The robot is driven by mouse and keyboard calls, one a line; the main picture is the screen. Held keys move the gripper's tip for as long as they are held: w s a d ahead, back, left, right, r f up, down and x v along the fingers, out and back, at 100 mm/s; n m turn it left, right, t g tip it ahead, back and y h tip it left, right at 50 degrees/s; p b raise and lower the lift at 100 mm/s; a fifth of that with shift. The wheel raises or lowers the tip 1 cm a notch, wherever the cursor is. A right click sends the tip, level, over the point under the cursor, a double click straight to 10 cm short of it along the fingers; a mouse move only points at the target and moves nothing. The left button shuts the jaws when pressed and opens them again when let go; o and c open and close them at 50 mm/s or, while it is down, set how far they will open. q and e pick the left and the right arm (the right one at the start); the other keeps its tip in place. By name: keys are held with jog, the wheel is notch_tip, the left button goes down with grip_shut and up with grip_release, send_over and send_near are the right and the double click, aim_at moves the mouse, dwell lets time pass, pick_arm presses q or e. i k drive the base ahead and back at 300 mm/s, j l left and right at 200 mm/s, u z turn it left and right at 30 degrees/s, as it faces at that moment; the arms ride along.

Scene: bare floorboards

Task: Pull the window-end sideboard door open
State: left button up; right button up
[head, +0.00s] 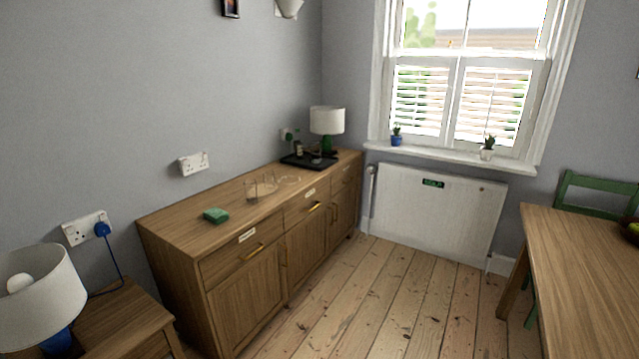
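The wooden sideboard (228,285) stands along the left wall and runs toward the window (462,75). Its window-end door (346,207) is the farthest one, below the farthest drawer (346,175). The door looks shut, flush with the front, and is seen at a steep angle. A small upright brass handle (333,213) shows near its left edge. Neither of my grippers is in view.
Bare floorboards (400,290) lie clear before the sideboard. A wooden table (590,270) and green chair (590,188) stand right; a radiator (430,210) is under the window. A side table (120,318) with a lamp (40,295) is near left. Glasses (265,183) stand on the sideboard.

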aim_at(345, 204)
jog(key=i+l+z, duration=0.3)
jog(key=i, duration=0.55)
jog(key=i+j+z, duration=0.1)
jog(key=i+z, duration=0.2)
jog(key=i, duration=0.55)
jog(key=i+j+z, duration=0.25)
jog(key=i, duration=0.65)
